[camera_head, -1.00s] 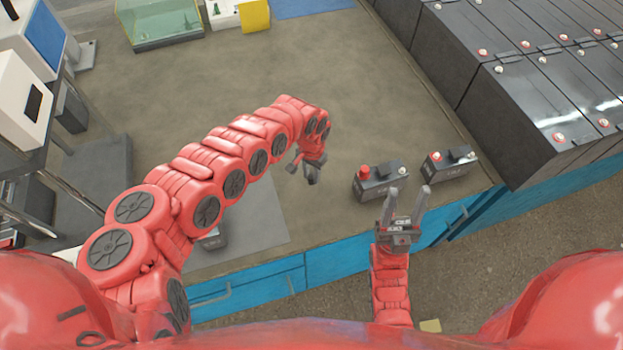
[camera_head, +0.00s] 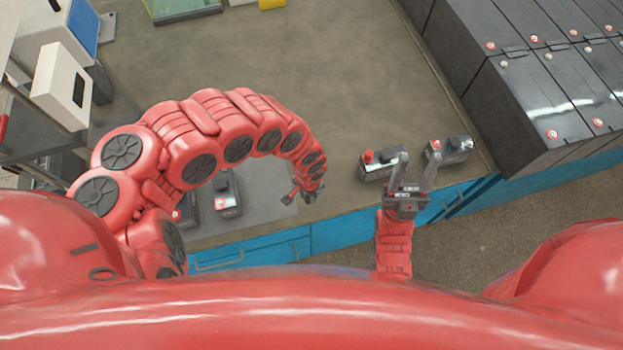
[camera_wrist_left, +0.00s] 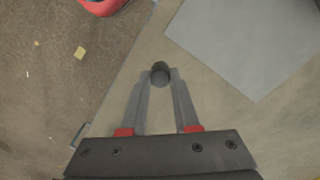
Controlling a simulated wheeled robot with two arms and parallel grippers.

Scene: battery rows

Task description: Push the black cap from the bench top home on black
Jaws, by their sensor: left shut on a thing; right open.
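In the left wrist view a small dark cap (camera_wrist_left: 160,72) sits between my left gripper's fingertips, clear of the bench. My left gripper (camera_head: 303,194) is shut on it, above the bench near the grey mat's right edge. A battery (camera_head: 376,173) with a red cap (camera_head: 367,156) stands right of my left gripper. A second battery (camera_head: 456,152) with a red cap (camera_head: 436,145) stands further right. My right gripper (camera_head: 415,156) is open and empty, its fingers appearing between these two batteries. It partly hides the first battery's right end. I cannot make out its black post clearly.
More batteries (camera_head: 228,192) stand on the grey mat (camera_head: 264,204) at the left, partly behind my left arm. Large black battery cases (camera_head: 513,110) line the right side. The middle of the bench top (camera_head: 330,85) is clear. Its blue front edge (camera_head: 280,253) is close to me.

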